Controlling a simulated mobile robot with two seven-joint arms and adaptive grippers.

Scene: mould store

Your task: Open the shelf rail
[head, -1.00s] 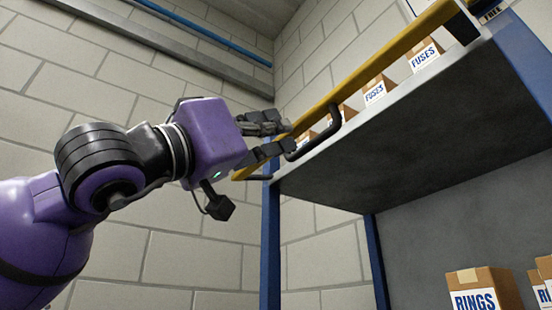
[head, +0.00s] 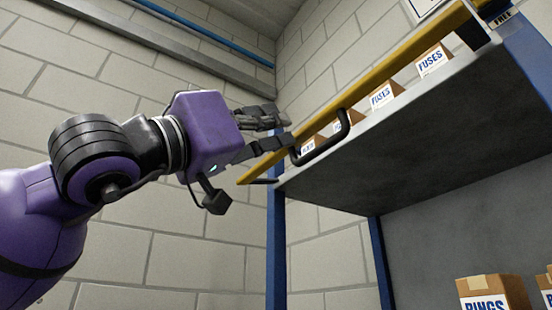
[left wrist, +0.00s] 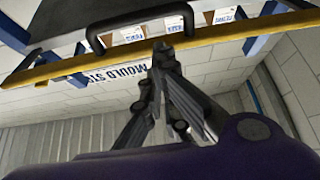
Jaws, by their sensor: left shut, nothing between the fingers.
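The shelf rail (head: 395,58) is a yellow bar along the front edge of the upper shelf, rising to the right in the head view. It also crosses the top of the left wrist view (left wrist: 230,35). A black bow-shaped handle (head: 346,128) is fixed to it near its left end and arches over it in the left wrist view (left wrist: 140,15). My left gripper (head: 286,127) is shut and empty, just left of the handle. In the left wrist view its fingertips (left wrist: 161,46) meet in front of the rail. I cannot tell whether they touch it. My right gripper is out of view.
Several boxes marked FUSES (head: 432,60) stand on the upper shelf (head: 400,150) behind the rail. A RINGS box (head: 490,292) is on a lower level. Blue posts (head: 276,240) carry the shelf. The space before the block wall (head: 170,255) looks clear.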

